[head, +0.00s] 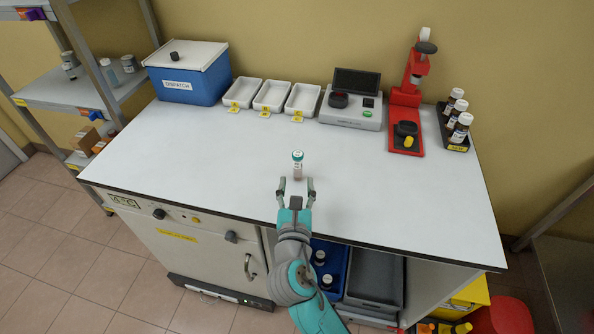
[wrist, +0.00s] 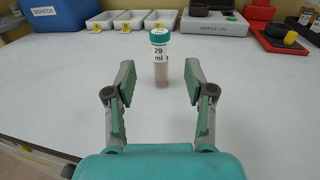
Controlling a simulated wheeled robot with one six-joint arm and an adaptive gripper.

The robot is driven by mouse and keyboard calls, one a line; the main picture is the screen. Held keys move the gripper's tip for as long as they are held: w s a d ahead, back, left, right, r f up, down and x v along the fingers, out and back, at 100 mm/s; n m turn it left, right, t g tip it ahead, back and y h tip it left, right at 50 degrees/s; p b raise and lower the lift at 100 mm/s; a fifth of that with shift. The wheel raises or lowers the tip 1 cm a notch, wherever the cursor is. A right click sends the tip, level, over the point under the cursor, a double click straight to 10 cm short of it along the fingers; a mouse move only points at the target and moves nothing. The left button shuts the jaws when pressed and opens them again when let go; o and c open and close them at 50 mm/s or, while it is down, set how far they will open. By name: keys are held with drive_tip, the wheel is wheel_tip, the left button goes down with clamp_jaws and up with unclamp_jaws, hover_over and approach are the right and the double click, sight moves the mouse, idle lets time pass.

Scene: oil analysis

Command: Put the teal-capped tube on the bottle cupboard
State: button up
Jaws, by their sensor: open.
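The teal-capped tube (head: 297,165) stands upright on the white worktop, near the middle. In the wrist view the tube (wrist: 160,58) has a teal cap, a white label reading "29 ml" and pale brownish contents. My gripper (head: 297,187) is open and empty at the near side of the tube. In the wrist view the gripper (wrist: 160,82) has one finger to each side, with the tube a little beyond the fingertips and between their lines. I cannot tell which piece of furniture is the bottle cupboard.
On the worktop's back stand a blue dispatch box (head: 187,75), several white trays (head: 272,95), an analyser (head: 350,105), a red device (head: 405,120) and a rack of brown bottles (head: 455,130). Open shelving (head: 75,95) is at left. The worktop around the tube is clear.

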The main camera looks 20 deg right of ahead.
sight(298, 162)
drive_tip(key=shift+v, duration=1)
drive_tip(key=shift+o, duration=0.6)
drive_tip(key=shift+a, duration=0.1)
drive_tip(key=shift+x, duration=0.8)
drive_tip(key=x, duration=0.5)
drive_tip(key=shift+w+r, duration=0.1)
drive_tip(key=shift+w, duration=0.1)
drive_tip(key=shift+f+x, duration=0.1)
drive_tip(key=shift+x, duration=1.2)
drive_tip(key=shift+f+x, duration=0.15)
drive_tip(key=shift+x, duration=1.15)
drive_tip(key=shift+c, duration=0.2)
clamp_jaws()
